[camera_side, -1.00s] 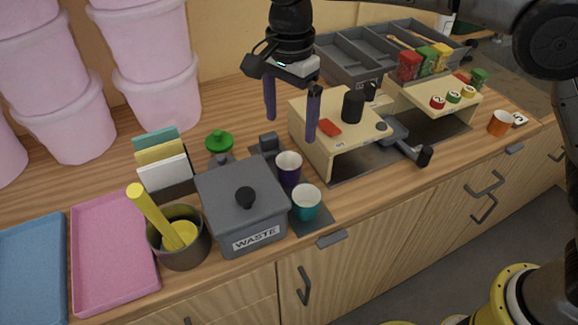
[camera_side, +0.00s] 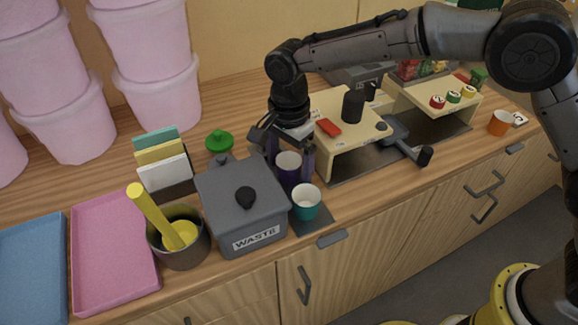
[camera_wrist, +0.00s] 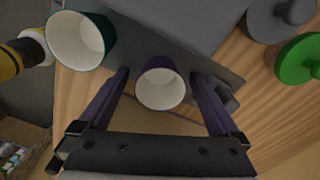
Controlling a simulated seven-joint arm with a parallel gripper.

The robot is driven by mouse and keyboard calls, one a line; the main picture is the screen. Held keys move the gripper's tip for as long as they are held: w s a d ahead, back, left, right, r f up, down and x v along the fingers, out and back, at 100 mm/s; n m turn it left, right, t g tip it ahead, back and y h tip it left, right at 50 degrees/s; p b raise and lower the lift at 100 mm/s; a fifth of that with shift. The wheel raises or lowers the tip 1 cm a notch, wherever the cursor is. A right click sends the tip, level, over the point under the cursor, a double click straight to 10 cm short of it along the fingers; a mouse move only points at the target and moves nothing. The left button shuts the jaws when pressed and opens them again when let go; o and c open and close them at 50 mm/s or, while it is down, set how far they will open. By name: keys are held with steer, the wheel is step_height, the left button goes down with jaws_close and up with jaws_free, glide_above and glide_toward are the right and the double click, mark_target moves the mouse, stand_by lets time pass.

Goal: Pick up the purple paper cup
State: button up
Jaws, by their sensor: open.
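The purple paper cup (camera_side: 288,172) stands upright on a dark mat (camera_side: 315,222) on the counter, its white inside showing. My gripper (camera_side: 290,160) is lowered around it, with one finger on either side. In the wrist view the cup (camera_wrist: 161,88) sits between the two open fingers, my gripper (camera_wrist: 160,92) showing a gap on both sides of it. A teal paper cup (camera_side: 306,203) stands just in front of it, outside the fingers, and also shows at upper left in the wrist view (camera_wrist: 80,41).
A grey lidded WASTE box (camera_side: 243,215) stands close left of the cups. A cream stand (camera_side: 345,142) is close on the right. A green lidded thing (camera_side: 219,141) is behind the box. An orange cup (camera_side: 499,123) stands far right.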

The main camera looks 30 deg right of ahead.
steer(key=c, duration=1.4)
steer(key=shift+o, duration=0.2)
steer(key=shift+r, duration=0.1)
